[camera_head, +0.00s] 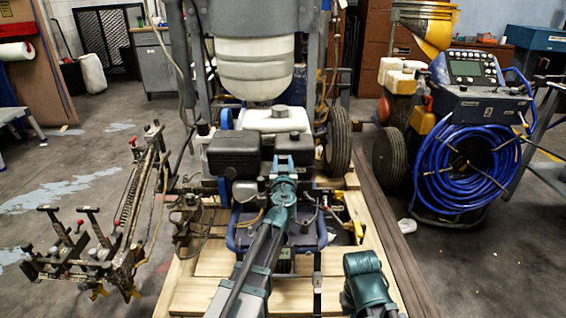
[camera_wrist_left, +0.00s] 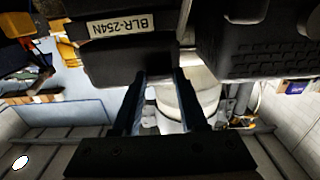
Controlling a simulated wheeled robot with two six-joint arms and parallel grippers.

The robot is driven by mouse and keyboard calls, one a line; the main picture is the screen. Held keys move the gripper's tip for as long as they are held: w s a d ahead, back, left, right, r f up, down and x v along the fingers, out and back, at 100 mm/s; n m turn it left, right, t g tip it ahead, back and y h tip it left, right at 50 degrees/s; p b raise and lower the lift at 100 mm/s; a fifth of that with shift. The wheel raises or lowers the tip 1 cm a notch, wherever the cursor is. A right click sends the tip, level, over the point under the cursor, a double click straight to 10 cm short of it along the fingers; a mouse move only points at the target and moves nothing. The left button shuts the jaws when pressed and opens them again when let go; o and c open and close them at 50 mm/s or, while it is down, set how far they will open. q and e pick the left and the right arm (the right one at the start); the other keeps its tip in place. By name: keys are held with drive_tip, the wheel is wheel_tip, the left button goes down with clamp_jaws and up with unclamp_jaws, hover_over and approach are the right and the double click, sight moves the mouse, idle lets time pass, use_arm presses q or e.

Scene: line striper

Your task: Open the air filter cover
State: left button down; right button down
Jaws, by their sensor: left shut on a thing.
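The engine of the line striper sits under a white tank (camera_head: 273,119). A black box (camera_head: 234,153) is on its left side; its textured face shows at the right in the left wrist view (camera_wrist_left: 262,45). The air filter cover, which I take to be the black labelled box (camera_wrist_left: 130,50), is mostly hidden behind my gripper in the head view. My left gripper (camera_head: 291,160) reaches the engine front. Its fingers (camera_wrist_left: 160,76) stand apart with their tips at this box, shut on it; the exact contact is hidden. My right gripper's jaws are out of view.
A metal spray-arm frame (camera_head: 130,220) with levers stands at the left. A wheel (camera_head: 338,140) is right of the engine. A machine with a coiled blue hose (camera_head: 468,168) stands at the right. Wooden planks (camera_head: 215,262) lie under the engine. Open floor (camera_head: 60,170) lies at the left.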

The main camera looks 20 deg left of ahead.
use_arm(q)
drive_tip(key=shift+r, duration=0.1)
idle(0.8)
drive_tip(key=shift+d+r+m+p, duration=0.3)
drive_tip(key=shift+r+m+p, duration=0.4)
drive_tip(key=shift+p, duration=0.1)
drive_tip(key=w+d+r+m+p, duration=0.2)
drive_tip(key=d+m, duration=0.6)
drive_tip(key=m, duration=0.1)
drive_tip(key=w+d+r+m+p, duration=0.2)
drive_tip(key=d+m, duration=0.6)
drive_tip(key=m, duration=0.1)
drive_tip(key=shift+w+d, duration=0.25)
drive_tip(key=shift+w, duration=0.1)
drive_tip(key=shift+m, duration=0.3)
drive_tip(key=shift+c, duration=2.2)
unclamp_jaws()
